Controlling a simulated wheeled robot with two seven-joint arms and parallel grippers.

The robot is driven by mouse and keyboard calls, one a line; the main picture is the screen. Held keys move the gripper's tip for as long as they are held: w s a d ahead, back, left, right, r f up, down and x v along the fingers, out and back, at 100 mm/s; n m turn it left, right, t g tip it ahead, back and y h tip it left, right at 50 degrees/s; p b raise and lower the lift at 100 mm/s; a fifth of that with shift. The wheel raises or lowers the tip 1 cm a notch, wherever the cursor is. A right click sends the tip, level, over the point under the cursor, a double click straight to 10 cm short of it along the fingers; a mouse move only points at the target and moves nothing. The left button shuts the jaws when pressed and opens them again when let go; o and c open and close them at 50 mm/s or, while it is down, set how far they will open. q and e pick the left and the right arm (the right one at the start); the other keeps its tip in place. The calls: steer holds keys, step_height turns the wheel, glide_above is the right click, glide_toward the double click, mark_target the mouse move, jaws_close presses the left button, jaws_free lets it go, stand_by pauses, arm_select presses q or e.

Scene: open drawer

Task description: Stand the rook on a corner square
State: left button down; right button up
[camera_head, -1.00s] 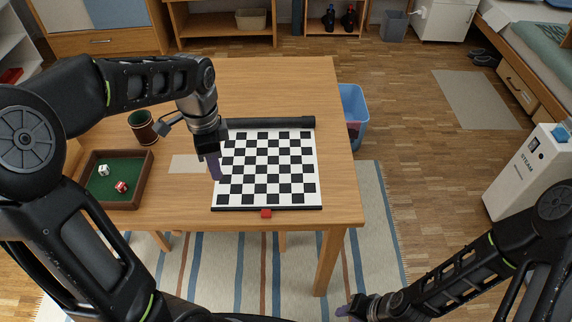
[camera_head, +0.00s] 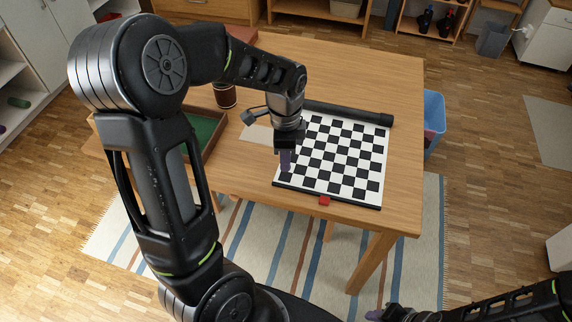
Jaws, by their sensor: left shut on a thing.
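The black-and-white chessboard (camera_head: 378,196) lies on the wooden table, slightly turned in view. My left gripper (camera_head: 285,163), with purple fingertips, points down at the board's left edge, close to the near left corner square. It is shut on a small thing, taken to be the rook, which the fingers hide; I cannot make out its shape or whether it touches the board. No other chess piece shows on the board. My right gripper (camera_head: 375,315) is at the bottom edge, away from the table; its jaws are too small to judge.
A dark rolled tube (camera_head: 345,111) lies along the board's far edge. A small red block (camera_head: 324,200) is at its near edge. A pale card (camera_head: 257,138), a brown cup (camera_head: 225,97) and a green-lined tray (camera_head: 213,118) are left. A blue bin (camera_head: 434,115) stands beyond the table's right side.

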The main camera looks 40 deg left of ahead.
arm_select(q)
steer(key=shift+f, duration=1.85)
steer(key=c, duration=1.3)
jaws_free()
steer(key=shift+f, duration=0.1)
step_height(320, 180, up, 12)
steer(key=shift+r, duration=0.1)
